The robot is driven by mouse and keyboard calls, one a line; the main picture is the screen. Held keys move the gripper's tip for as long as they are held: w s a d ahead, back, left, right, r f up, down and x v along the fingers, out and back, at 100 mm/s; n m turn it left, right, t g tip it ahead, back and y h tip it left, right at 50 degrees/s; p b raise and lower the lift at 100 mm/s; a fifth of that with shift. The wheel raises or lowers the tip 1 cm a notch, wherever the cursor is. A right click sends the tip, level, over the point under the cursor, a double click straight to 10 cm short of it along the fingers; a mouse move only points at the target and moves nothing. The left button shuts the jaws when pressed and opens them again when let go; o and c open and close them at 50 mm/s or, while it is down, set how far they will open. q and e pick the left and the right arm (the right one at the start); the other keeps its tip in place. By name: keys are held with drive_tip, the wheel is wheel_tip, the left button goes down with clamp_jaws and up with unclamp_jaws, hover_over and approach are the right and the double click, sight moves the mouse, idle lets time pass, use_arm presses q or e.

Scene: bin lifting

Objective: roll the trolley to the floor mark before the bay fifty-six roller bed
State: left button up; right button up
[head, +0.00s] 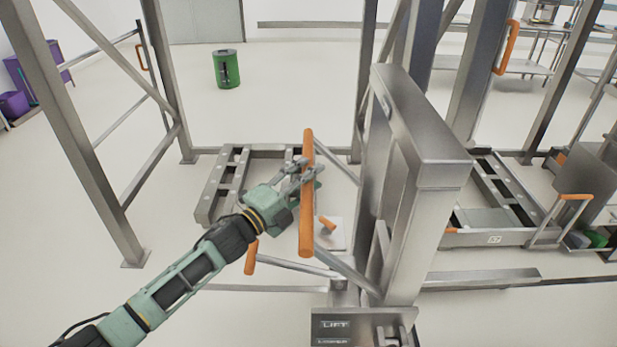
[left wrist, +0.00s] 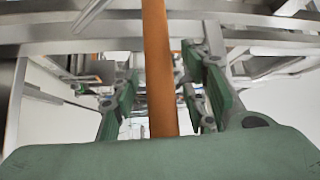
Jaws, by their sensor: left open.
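My left gripper (head: 300,178) is open at a thick orange bar (head: 307,225) on a metal frame beside the steel lift column. In the left wrist view the same bar (left wrist: 158,70) runs between the open green finger pads (left wrist: 160,100), with gaps on both sides. A low wheeled-looking frame with an orange handle (head: 575,197) stands at the right; I cannot tell whether it is the trolley. A roller bed (head: 225,185) lies behind my gripper, its bay number unseen. I cannot make out a floor mark. My right gripper is out of view.
The steel lift column (head: 425,130) stands right of my gripper, with a LIFT panel (head: 350,325) at its foot. Steel posts (head: 85,140) frame the bay. A green bin (head: 227,69) stands behind on open floor. Purple bins (head: 15,104) are far left.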

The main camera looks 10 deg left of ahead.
use_arm(q)
clamp_jaws()
idle(0.5)
